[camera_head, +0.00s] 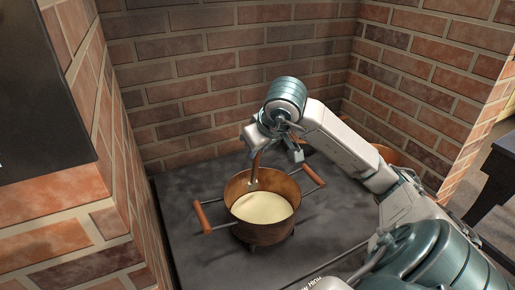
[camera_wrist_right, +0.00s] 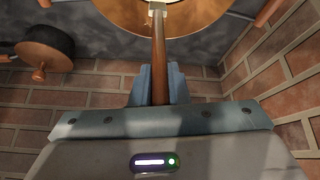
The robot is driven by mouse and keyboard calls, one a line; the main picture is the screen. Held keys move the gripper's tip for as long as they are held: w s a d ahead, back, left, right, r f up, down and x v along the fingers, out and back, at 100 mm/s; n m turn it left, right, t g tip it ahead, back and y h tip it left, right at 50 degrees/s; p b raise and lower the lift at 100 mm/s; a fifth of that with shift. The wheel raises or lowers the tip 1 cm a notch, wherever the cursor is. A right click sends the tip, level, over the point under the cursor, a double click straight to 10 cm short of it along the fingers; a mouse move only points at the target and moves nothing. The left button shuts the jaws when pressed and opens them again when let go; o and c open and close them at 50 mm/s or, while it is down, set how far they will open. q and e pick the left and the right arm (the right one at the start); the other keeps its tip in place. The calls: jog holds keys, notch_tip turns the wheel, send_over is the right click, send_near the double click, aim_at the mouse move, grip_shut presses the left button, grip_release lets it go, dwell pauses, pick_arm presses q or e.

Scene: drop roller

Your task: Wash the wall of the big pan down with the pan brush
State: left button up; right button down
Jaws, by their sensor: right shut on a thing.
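The big pan (camera_head: 262,232) is a copper-brown pot with wooden-gripped side handles, standing on the dark slab with pale cream contents inside. Part of its rim and inside shows in the right wrist view (camera_wrist_right: 205,14). My right gripper (camera_wrist_right: 159,78) is shut on the brown handle of the pan brush (camera_wrist_right: 158,55). In the head view the brush (camera_head: 255,168) slants down from the gripper into the pan. Its pale lower end is inside the pan by the far wall, above the contents; whether it touches the wall I cannot tell. My left gripper is not in view.
Brick walls (camera_head: 225,60) close in the back and both sides of the dark slab (camera_head: 185,185). A second round brown pot (camera_wrist_right: 45,48) with a wooden knob or handle stands at the left of the wrist view. The slab left of the big pan is clear.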

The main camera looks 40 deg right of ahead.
jog(key=shift+r+p, duration=4.25)
jog(key=shift+r, duration=1.2)
jog(key=shift+f, duration=0.1)
